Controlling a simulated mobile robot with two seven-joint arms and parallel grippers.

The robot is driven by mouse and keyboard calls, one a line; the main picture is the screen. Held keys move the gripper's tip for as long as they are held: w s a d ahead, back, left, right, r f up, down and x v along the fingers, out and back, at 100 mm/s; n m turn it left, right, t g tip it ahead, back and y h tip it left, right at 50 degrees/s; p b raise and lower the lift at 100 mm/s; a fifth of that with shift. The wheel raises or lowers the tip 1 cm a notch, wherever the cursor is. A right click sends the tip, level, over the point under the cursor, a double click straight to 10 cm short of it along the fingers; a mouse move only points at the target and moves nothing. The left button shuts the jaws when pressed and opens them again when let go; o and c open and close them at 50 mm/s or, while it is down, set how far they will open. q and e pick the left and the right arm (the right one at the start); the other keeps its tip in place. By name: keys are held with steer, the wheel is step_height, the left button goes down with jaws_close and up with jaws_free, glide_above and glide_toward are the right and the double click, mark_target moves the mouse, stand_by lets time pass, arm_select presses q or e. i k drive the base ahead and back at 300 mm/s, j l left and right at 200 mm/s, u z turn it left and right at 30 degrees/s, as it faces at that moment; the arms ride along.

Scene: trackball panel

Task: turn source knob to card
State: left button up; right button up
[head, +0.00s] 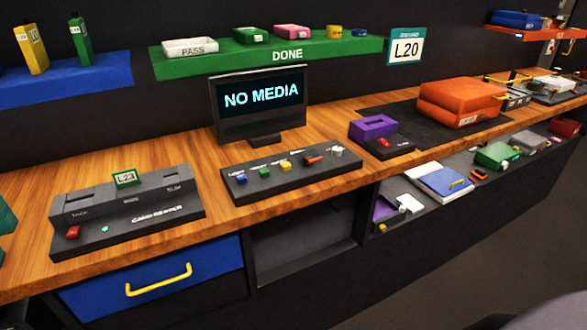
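A dark control panel (292,171) lies on the wooden counter in front of the monitor. It carries a row of small controls: a blue one (241,180), a green one (264,172), a yellow one (286,166), a red one (314,160) and a whitish round knob (337,152) at the right end. The whitish knob looks like the source knob, but its label and pointer are too small to read. The monitor (259,102) shows "NO MEDIA". Neither of my grippers is in view.
A grey card reader (129,212) with an L23 tag stands left of the panel. A purple device (373,127) and an orange case (457,102) are to the right. Bare wood (215,215) lies between reader and panel. A green DONE shelf (200,65) hangs above. A blue drawer (160,280) is below.

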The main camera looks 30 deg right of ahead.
mark_target(336, 150)
steer(key=i+l, duration=0.2)
steer(key=i+l+z, duration=0.1)
steer(key=z, duration=0.25)
steer(key=i+z, duration=0.4)
steer(key=k, duration=0.1)
